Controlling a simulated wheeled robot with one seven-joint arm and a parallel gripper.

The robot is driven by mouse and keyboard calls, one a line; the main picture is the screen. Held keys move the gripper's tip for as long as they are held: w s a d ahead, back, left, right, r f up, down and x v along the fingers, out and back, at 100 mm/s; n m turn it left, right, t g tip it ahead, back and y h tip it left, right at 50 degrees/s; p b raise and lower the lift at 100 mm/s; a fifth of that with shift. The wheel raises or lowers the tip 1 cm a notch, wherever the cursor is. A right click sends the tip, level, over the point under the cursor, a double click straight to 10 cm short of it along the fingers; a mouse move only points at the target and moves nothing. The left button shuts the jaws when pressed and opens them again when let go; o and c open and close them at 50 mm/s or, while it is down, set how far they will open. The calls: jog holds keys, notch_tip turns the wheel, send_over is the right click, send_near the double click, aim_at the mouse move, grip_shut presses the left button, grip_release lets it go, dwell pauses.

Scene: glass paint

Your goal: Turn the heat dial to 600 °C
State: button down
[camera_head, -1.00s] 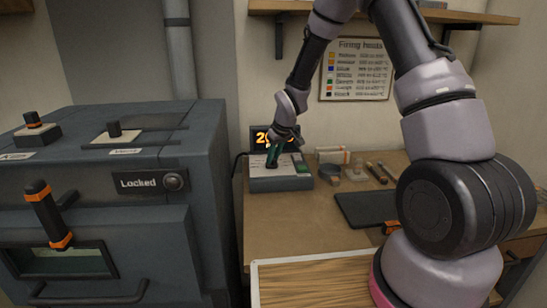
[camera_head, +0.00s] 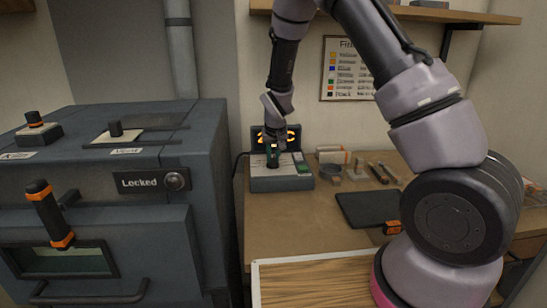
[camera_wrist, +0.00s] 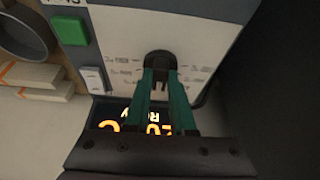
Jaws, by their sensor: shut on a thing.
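The heat dial (camera_wrist: 160,62) is a dark round knob on the light face of the control box (camera_head: 281,184), with small printed marks around it. My gripper (camera_wrist: 160,75) has its two green fingers shut on the dial in the wrist view. In the head view my gripper (camera_head: 271,160) reaches down onto the box top, and the dial is hidden behind its fingers. The orange lit display (camera_wrist: 135,120) is partly covered by my fingers, so its full number cannot be read. A green button (camera_head: 303,168) sits to the right of the dial.
A kiln with a "Locked" label (camera_head: 141,182) stands on the left, close to the box. A dark tablet (camera_head: 367,210) lies on the desk (camera_head: 300,232). Small tools (camera_head: 380,173) lie right of the box. A chart (camera_head: 341,70) hangs on the wall.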

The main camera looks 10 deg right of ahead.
dwell(0.3)
jog(key=c, duration=0.8)
grip_release()
jog(key=shift+o, duration=0.2)
jog(key=v, duration=1)
jog(key=shift+r, duration=0.4)
jog(key=shift+s+a, duration=0.1)
jog(key=shift+s, duration=0.05)
